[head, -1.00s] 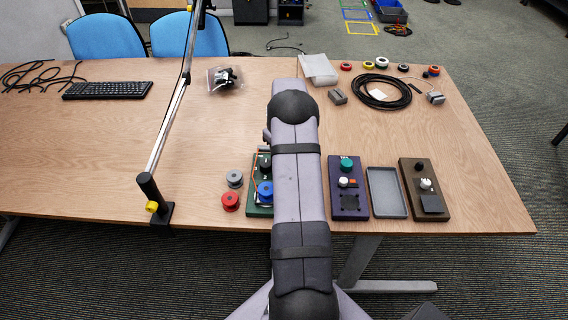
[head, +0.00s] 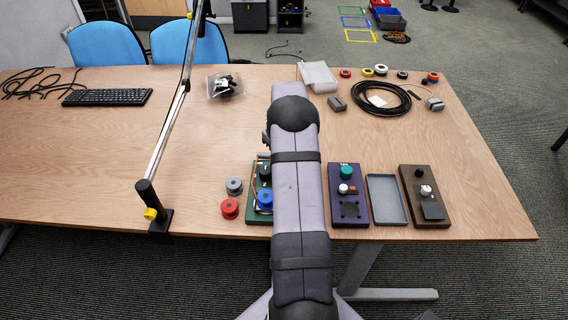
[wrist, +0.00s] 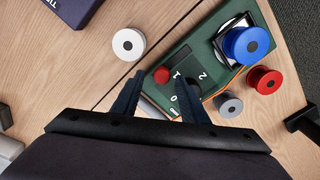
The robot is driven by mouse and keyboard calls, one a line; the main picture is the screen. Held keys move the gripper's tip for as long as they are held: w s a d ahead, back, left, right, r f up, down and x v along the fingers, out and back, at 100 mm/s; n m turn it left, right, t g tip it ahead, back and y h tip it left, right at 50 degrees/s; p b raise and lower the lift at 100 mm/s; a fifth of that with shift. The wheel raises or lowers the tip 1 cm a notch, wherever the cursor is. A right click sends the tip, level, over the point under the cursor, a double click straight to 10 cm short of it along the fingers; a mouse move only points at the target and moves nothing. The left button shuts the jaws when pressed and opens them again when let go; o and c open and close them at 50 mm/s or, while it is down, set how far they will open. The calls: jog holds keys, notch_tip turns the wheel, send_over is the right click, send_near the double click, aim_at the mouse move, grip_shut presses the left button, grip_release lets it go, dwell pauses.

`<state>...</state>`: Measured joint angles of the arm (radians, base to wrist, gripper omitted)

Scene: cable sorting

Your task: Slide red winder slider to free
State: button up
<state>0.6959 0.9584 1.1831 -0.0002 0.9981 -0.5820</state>
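The green winder board (head: 256,217) lies on the table, partly hidden by my arm in the head view. In the wrist view the green board (wrist: 205,58) carries a red round knob (wrist: 161,75), which looks like the slider, near white marks 0, 1 and 2. A blue spool (wrist: 246,44) sits at the board's other end; the blue spool also shows in the head view (head: 265,199). My gripper (wrist: 160,80) is open, with one finger on each side of the red knob in the picture. I see no clear contact. My gripper is hidden in the head view.
A red spool (wrist: 264,80) and a grey spool (wrist: 229,104) stand beside the board. A white spool (wrist: 128,44) lies on the other side. A purple board (head: 348,212), a grey tray (head: 387,222) and a brown board (head: 425,196) lie to the right.

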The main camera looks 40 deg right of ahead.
jog(key=shift+r+b, duration=0.45)
jog(key=shift+r, duration=2.4)
jog(key=shift+a, duration=0.1)
jog(key=s+a+r+p, duration=0.1)
jog(key=a+r, duration=0.2)
jog(key=a, duration=0.7)
jog(key=s+a+r+p, duration=0.1)
jog(key=s+a+r, duration=0.15)
jog(key=a, duration=0.65)
jog(key=s+a+n+p, duration=0.1)
jog(key=s+a+p, duration=0.1)
jog(key=s+a, duration=1.35)
notch_tip(320, 180, down, 22)
jog(key=b, duration=2.2)
jog(key=shift+s, duration=0.15)
jog(key=shift+d, duration=0.1)
